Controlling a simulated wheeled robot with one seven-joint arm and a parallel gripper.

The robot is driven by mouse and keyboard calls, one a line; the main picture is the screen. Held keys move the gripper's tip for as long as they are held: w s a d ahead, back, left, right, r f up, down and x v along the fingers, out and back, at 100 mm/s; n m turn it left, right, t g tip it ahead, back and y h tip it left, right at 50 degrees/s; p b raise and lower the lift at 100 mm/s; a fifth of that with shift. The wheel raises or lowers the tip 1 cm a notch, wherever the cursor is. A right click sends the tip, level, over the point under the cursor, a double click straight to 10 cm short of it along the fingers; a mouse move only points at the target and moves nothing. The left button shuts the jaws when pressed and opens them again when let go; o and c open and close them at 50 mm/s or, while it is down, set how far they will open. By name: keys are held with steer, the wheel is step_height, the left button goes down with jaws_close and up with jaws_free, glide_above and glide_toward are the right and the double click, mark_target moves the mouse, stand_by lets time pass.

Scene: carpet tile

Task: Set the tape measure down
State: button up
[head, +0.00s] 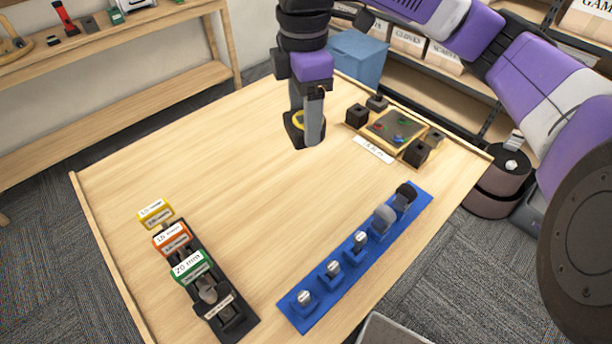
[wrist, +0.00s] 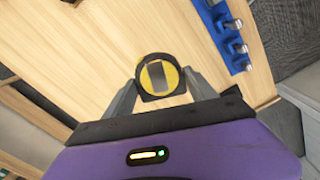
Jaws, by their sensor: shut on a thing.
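The tape measure (wrist: 160,77) is black with a yellow ring and a grey middle. In the wrist view it sits between the two fingers of my gripper (wrist: 162,92), which is shut on it. In the head view my gripper (head: 305,122) points down over the far middle part of the wooden table (head: 200,170). The yellow and black edge of the tape measure (head: 294,126) shows there, partly hidden behind a finger. I cannot tell for sure whether it touches the table top.
A wooden tray with black corner blocks (head: 392,128) stands right of my gripper. A blue rack (head: 340,275) with several knobbed pieces lies at the front right. A black holder with coloured labelled blocks (head: 190,262) stands at the front left. The table's middle and left are clear.

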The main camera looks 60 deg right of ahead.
step_height(320, 180, down, 17)
stand_by(0.5)
steer(key=shift+f, duration=0.1)
steer(key=shift+f, duration=0.1)
steer(key=o, duration=1.7)
step_height(320, 180, up, 12)
steer(key=shift+r, duration=0.2)
